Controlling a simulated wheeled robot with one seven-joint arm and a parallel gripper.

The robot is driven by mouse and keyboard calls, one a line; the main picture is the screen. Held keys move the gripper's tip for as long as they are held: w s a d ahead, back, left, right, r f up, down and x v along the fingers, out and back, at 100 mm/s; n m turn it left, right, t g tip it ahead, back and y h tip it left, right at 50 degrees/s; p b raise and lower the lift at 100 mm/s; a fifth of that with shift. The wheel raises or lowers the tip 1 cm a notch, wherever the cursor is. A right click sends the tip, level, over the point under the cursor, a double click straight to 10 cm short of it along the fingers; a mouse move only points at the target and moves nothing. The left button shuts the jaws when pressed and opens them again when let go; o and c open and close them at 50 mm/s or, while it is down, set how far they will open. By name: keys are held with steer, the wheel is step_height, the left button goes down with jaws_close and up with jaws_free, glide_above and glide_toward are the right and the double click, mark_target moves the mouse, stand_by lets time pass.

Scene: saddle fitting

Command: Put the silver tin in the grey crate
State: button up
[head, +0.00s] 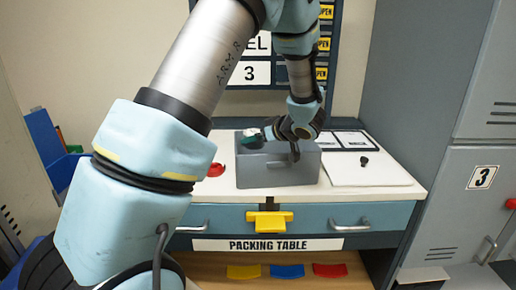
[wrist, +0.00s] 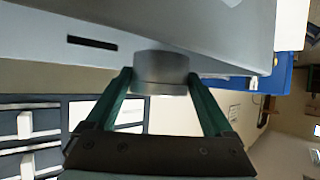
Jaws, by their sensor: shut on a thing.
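The silver tin (wrist: 160,70) is a short, round, grey metal piece between the two green fingers of my gripper in the wrist view. My gripper (head: 258,138) is shut on it. In the head view my gripper is at the top of the grey crate (head: 276,172), over its back left part. The tin is not clear in the head view. A large grey surface with a dark slot lies behind the tin in the wrist view; it looks like the crate. I cannot tell whether the tin touches it.
The crate stands on the white packing table (head: 400,192). A red item (head: 216,170) is left of it. A small black object (head: 364,161) lies on a pale board to the right. Grey lockers (head: 470,200) flank the table on the right, and blue bins (head: 50,140) are at far left.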

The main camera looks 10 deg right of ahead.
mark_target(260, 146)
steer(key=shift+f, duration=1.6)
steer(key=shift+f, duration=0.1)
steer(key=shift+s+f, duration=0.1)
steer(key=shift+f, duration=0.35)
steer(key=shift+f, duration=0.1)
steer(key=o, duration=1.2)
steer(key=shift+c, duration=0.2)
steer(key=shift+o, duration=0.7)
steer(key=shift+s+f, duration=0.1)
steer(key=shift+f, duration=0.1)
steer(key=shift+r, duration=0.35)
steer(key=b+v, duration=0.1)
steer(key=v, duration=1.1)
steer(key=shift+r, duration=0.5)
